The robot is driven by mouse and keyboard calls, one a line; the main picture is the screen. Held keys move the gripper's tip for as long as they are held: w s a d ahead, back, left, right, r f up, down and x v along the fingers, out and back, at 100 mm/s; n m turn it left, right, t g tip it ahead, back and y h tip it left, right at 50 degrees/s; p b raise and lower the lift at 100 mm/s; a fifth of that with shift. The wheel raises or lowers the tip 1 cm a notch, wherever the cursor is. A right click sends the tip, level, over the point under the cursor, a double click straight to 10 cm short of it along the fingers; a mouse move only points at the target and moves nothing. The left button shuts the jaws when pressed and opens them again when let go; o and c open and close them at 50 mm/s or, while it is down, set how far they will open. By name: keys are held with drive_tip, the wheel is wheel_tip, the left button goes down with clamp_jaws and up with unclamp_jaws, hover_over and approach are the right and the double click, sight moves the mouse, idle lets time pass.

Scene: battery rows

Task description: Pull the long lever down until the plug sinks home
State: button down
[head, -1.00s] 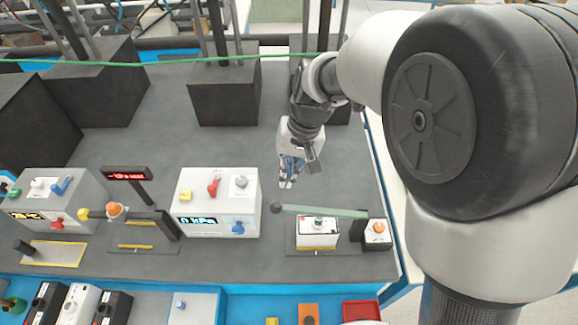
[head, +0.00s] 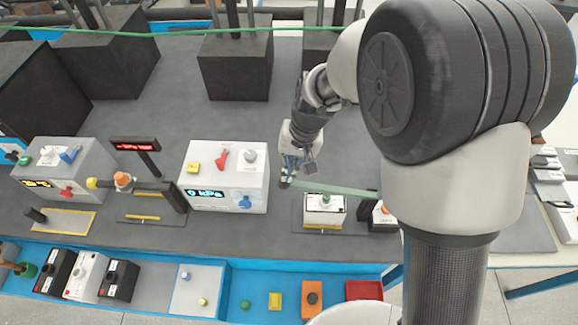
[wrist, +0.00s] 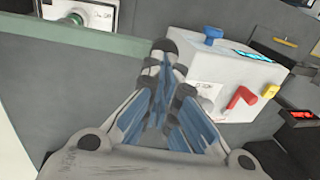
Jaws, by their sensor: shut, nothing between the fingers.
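The long lever is a pale green bar (head: 345,191) with a dark knob (head: 284,183) at its left end. It runs nearly level above a white block (head: 322,212) with a green-topped plug (head: 326,199). In the wrist view the lever (wrist: 75,38) comes in from the left and ends at the fingertips; the plug (wrist: 75,18) shows beyond it. My gripper (head: 287,177) is shut and empty, with its fingertips at the knob end. In the wrist view its closed fingers (wrist: 163,62) overlap the dark end. I cannot tell whether they touch it.
A white box (head: 222,185) with coloured knobs and a kPa display stands left of the lever. A dark post and small box (head: 384,214) stand at the right. A blue tray edge (head: 255,277) runs along the front.

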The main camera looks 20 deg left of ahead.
drive_tip(key=b+x, duration=0.3)
drive_tip(key=x, duration=0.3)
drive_tip(key=shift+s+a, duration=0.1)
drive_tip(key=shift+s, duration=0.1)
drive_tip(key=a+p+v, duration=0.1)
drive_tip(key=p+v, duration=0.1)
drive_tip(key=v, duration=0.5)
drive_tip(key=a+p+v, duration=0.2)
drive_tip(key=v, duration=0.5)
drive_tip(key=shift+s+r, duration=0.25)
drive_tip(key=shift+r, duration=0.1)
drive_tip(key=shift+d, duration=0.15)
